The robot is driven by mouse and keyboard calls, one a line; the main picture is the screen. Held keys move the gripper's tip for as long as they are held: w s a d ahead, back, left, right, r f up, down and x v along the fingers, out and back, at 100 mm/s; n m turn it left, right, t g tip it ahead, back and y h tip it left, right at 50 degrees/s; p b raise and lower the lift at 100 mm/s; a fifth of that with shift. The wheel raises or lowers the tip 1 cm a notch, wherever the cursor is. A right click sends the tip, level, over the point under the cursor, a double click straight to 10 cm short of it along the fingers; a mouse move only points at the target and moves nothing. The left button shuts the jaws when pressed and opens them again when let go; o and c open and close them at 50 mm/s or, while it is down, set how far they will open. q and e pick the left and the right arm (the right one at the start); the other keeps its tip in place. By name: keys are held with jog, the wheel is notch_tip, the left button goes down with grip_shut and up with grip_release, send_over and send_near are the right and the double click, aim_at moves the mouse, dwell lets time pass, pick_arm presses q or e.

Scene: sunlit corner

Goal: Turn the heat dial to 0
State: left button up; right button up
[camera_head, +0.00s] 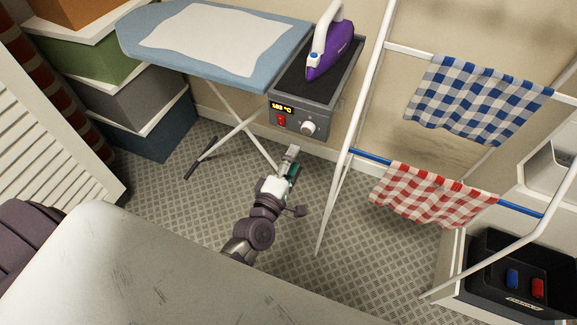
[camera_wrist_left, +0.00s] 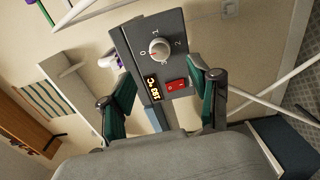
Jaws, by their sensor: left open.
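The heat dial (camera_head: 309,128) is a round light knob on the front of a dark grey control box (camera_head: 284,102). In the left wrist view the dial (camera_wrist_left: 159,49) has the marks 0, 1 and 2 around it; a small reddish mark shows on its face near the 0 side, but is too small to read surely. A lit display (camera_head: 282,106) and a red switch (camera_wrist_left: 176,86) sit beside it. My left gripper (camera_head: 293,160) is open and empty, below and in front of the box, apart from the dial. My right gripper is not seen.
A purple iron (camera_head: 331,51) stands on the box. A blue ironing board (camera_head: 265,52) is to the left, its crossed legs below. A white drying rack (camera_head: 349,150) with a blue checked cloth (camera_head: 475,98) and a red one (camera_head: 432,193) stands close on the right. The patterned floor (camera_head: 215,187) has free room.

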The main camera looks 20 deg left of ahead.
pick_arm(q)
jog(key=s, duration=0.2)
jog(key=shift+s, duration=0.35)
jog(key=s+f+m+g+h, duration=0.1)
jog(key=s+f+m+g, duration=0.4)
jog(key=f, duration=0.9)
jog(key=s+f+m+g, duration=0.3)
jog(key=s+f+m, duration=0.3)
jog(key=f, duration=0.8)
jog(key=s+a+f+m+g, duration=0.2)
jog(key=s+f, duration=0.3)
jog(key=s, duration=0.4)
jog(key=s+a+f+m+g+y, duration=0.1)
jog(key=s+f+m+g, duration=0.3)
jog(key=s, duration=0.5)
jog(key=s+a+f+m+g, duration=0.3)
jog(key=s+f, duration=0.4)
jog(key=s, duration=0.2)
jog(key=shift+s+a+f+y, duration=0.15)
jog(key=shift+s+a+y, duration=0.15)
jog(key=shift+s, duration=0.1)
jog(key=shift+d, duration=0.1)
